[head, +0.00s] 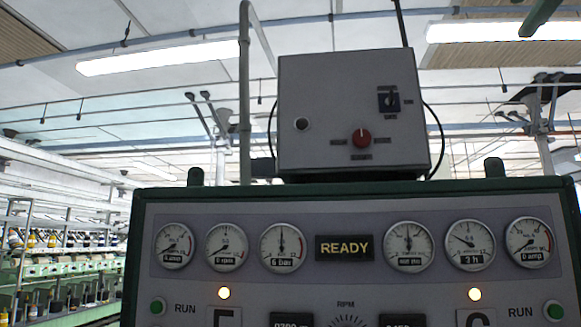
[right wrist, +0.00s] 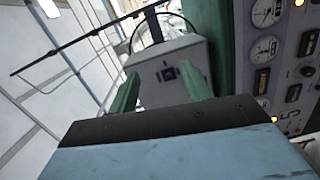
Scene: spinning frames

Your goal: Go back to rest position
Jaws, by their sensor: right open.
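My right gripper (right wrist: 160,70) shows in the right wrist view, its two green fingers apart with nothing between them. Beyond the fingers is the grey control box (right wrist: 172,62), which has a dark switch on its face. The gap between fingers and box is hard to judge. In the head view the grey box (head: 343,95) sits on top of a green-framed machine panel (head: 350,195). It carries a red knob (head: 361,138) and a dark switch (head: 388,102). Neither gripper shows in the head view, and my left gripper is in no view.
The panel has several round gauges, a lit READY display (head: 344,248) and green RUN buttons (head: 157,306) at both sides. A grey vertical pipe (head: 245,90) rises left of the box. Rows of spinning machines (head: 65,265) stand at the far left.

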